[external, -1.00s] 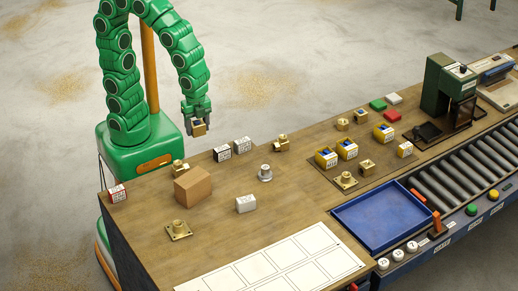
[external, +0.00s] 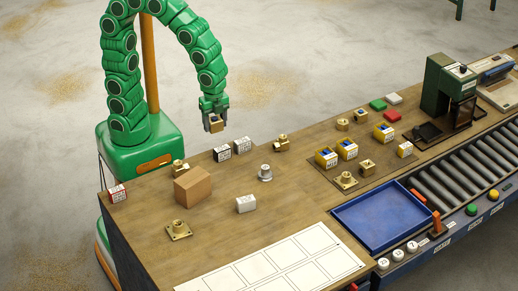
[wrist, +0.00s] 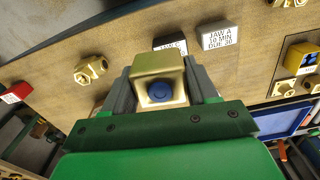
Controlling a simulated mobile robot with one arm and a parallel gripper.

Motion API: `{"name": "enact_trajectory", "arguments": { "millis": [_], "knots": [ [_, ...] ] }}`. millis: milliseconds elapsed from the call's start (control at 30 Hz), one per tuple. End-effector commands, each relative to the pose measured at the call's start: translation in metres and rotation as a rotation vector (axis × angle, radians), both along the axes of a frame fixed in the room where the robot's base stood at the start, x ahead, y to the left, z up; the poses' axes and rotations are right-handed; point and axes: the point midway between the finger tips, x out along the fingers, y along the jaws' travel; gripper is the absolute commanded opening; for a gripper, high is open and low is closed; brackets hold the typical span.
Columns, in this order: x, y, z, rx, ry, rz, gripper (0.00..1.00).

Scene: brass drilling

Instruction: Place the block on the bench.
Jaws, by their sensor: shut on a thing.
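A brass block (external: 216,126) is held between the fingers of my gripper (external: 215,118), up in the air by the bench's back edge. In the wrist view the block (wrist: 158,66) sits between the two grey fingers, with a round blue spot in its near face. My gripper is shut on it. The wooden bench (external: 290,200) lies below and toward the camera; the block is clear of its top.
Near the gripper on the bench stand a black-and-white labelled block (external: 222,153), a grey labelled block (external: 242,145) and a brass fitting (external: 281,142). A cardboard box (external: 193,185) and a blue tray (external: 378,220) are farther forward. Bare wood lies around the white block (external: 246,204).

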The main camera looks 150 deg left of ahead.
Motion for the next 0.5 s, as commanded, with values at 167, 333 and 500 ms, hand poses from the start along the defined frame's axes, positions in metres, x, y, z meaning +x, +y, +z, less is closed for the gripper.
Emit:
{"name": "enact_trajectory", "arguments": {
  "millis": [167, 333, 500],
  "knots": [
    [0.004, 0.042, -0.009, -0.004, -0.001, 0.016, 0.00],
    [0.003, 0.083, -0.018, -0.003, -0.001, 0.029, 0.00],
    [-0.004, 0.125, -0.029, -0.003, 0.000, 0.044, 0.00]
  ]
}}
